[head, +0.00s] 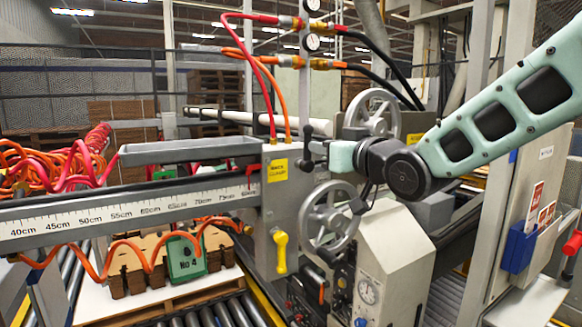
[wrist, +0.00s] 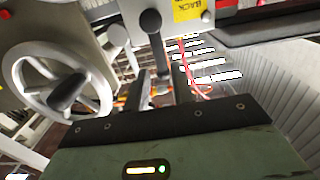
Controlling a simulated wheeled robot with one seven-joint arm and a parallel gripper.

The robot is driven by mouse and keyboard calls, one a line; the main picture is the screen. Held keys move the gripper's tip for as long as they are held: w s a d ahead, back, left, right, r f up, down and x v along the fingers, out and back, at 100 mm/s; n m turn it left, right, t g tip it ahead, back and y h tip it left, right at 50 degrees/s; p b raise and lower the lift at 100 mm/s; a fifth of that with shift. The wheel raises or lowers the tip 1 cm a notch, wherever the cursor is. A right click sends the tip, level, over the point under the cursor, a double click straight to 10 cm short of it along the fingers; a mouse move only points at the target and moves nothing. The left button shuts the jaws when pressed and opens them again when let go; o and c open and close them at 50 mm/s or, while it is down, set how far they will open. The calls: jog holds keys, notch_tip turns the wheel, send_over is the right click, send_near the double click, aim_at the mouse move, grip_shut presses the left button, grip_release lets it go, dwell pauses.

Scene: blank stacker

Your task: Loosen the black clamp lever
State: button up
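The black clamp lever (head: 308,149) stands at the right end of the ruler beam, beside the yellow label, in the head view. In the wrist view its round black knob (wrist: 151,21) and shaft show at upper middle. My gripper (head: 324,160) comes in from the right, with its pale green body just right of the lever. The fingertips are close to the lever, but I cannot tell whether they touch it. In the wrist view the green gripper body fills the bottom.
Grey handwheels (head: 328,217) (head: 371,113) sit below and above my gripper. A yellow handle (head: 280,252) hangs from the beam bracket. Red and orange hoses (head: 262,70) rise behind the lever. A beige machine housing (head: 393,257) stands below my wrist.

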jog(key=w+a+n+p, duration=0.1)
jog(key=a+n+p, duration=0.2)
jog(key=n, duration=0.1)
jog(key=w+a+n+p, duration=0.1)
jog(key=a+n+p, duration=0.1)
jog(key=shift+w+a+f+n+p, duration=0.3)
jog(key=shift+f+n+p, duration=0.05)
jog(key=shift+n, duration=0.05)
jog(key=shift+f+n+b, duration=0.4)
jog(key=shift+b, duration=0.6)
jog(key=n+b, duration=0.1)
jog(key=b, duration=0.1)
jog(key=f+n+b, duration=0.1)
jog(key=n, duration=0.1)
jog(key=a+n+b, duration=0.1)
jog(key=b, duration=0.1)
jog(key=shift+s+a+f+n+b, duration=0.1)
jog(key=shift+s+f+n+b, duration=0.2)
jog(key=shift+s+n, duration=0.1)
jog(key=n+b, duration=0.1)
jog(key=f+n+b, duration=0.1)
jog(key=b, duration=0.1)
jog(key=n+b, duration=0.1)
jog(key=shift+s+a+f+n, duration=0.15)
jog(key=shift+a+f+n, duration=0.1)
jog(key=shift+f+n, duration=0.15)
jog(key=shift+r, duration=0.15)
jog(key=b+v, duration=0.4)
jog(key=v, duration=0.5)
jog(key=shift+b, duration=0.4)
